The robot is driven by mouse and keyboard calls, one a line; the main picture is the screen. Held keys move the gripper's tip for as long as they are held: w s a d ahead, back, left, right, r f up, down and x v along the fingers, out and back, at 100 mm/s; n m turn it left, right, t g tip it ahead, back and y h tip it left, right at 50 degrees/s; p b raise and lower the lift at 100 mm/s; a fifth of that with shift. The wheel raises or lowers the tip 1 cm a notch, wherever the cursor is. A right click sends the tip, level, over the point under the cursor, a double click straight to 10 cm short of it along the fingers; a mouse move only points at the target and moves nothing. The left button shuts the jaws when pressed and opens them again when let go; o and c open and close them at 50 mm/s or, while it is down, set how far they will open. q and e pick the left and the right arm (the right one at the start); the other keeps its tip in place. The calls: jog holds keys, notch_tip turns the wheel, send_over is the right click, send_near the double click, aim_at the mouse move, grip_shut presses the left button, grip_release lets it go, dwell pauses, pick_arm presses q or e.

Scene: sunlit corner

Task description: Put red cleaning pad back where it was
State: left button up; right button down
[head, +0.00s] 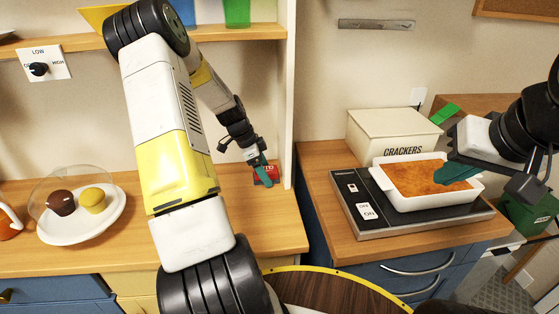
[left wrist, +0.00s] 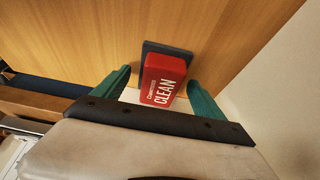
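The red cleaning pad (left wrist: 164,78), with white "CLEAN" lettering and a dark slab-like part at its far side, is at the wooden counter. In the head view the red pad (head: 268,175) is partly hidden by my left gripper (head: 261,168), near the counter's right end. In the left wrist view my left gripper (left wrist: 160,92) is open, with one green finger on each side of the pad and visible gaps between. My right gripper (head: 458,173) has its teal fingers over or at a white baking dish; its opening cannot be made out.
The white dish (head: 480,194) of orange-brown food sits on a black-topped appliance (head: 385,226) with an ON switch. A cream CRACKERS box (head: 370,130) stands behind. A plate (head: 108,222) with two cakes under a clear dome is at left. A white upright panel (head: 286,90) borders the left counter.

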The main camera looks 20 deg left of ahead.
pick_arm(q)
jog(key=shift+r, duration=0.1)
jog(key=v, duration=0.5)
jog(key=shift+a+r, duration=0.25)
jog(key=s+a, duration=0.1)
jog(key=a, duration=0.2)
jog(key=s+a, duration=0.2)
jog(key=a, duration=0.1)
jog(key=s+a, duration=0.1)
jog(key=a, duration=0.2)
jog(key=shift+s+a+f, duration=0.2)
jog(key=shift+s, duration=0.15)
jog(key=shift+s+a, duration=0.25)
jog(key=shift+a, duration=0.25)
jog(key=shift+s, duration=0.1)
